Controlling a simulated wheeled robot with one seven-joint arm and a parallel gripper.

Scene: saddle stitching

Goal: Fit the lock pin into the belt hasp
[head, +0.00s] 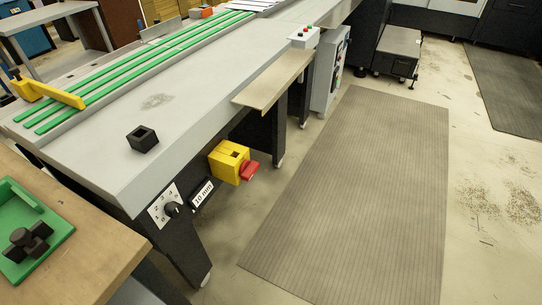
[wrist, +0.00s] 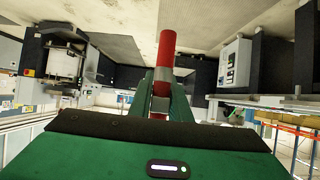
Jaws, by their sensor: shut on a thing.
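My gripper (wrist: 160,98) shows in the wrist view, its green fingers shut on a red rod, which I take to be the lock pin (wrist: 172,48). The pin stands upright in that picture, with a grey band near the fingers and a short red end below. My gripper is not in the head view. I cannot tell for sure which thing is the belt hasp. A black hollow square block (head: 142,139) stands on the grey machine top.
Green belts (head: 130,70) run along the machine top (head: 190,75), with a yellow bar (head: 48,93) across their near end. A numbered dial (head: 171,208) is on the front. A wooden bench with a green tray (head: 60,228) is at lower left. The grey floor mat (head: 360,190) is clear.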

